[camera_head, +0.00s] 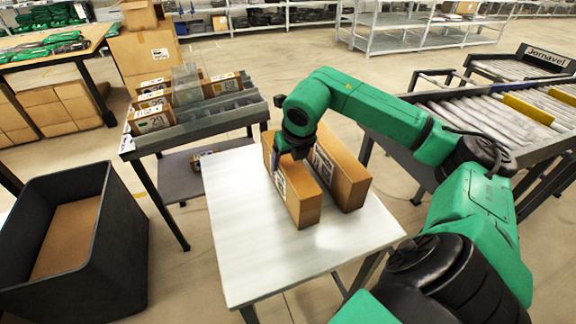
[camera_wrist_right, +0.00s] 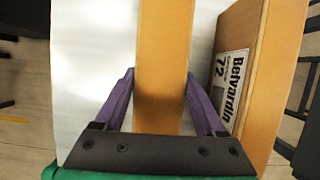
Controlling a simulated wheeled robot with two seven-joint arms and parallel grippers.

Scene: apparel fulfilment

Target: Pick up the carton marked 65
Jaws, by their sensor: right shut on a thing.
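Two brown cartons stand side by side on a white table (camera_head: 240,235). My right gripper (camera_head: 290,160) is shut across the narrow left carton (camera_head: 305,211); this carton's label is partly visible, but its number is not readable. In the right wrist view, the gripper's purple fingers (camera_wrist_right: 160,82) lie on both sides of that carton (camera_wrist_right: 165,40). The carton appears to rest on the table; I cannot tell if there is a gap. The right carton (camera_head: 346,182), labelled Belvardin 72 in the wrist view (camera_wrist_right: 268,90), stands apart from the held one. My left gripper is not in view.
A grey rack (camera_head: 205,122) with several small cartons stands behind the table to the left. A dark bin (camera_head: 125,245) with a brown bottom is on the floor at left. A roller conveyor (camera_head: 480,105) is at right. The table's front is clear.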

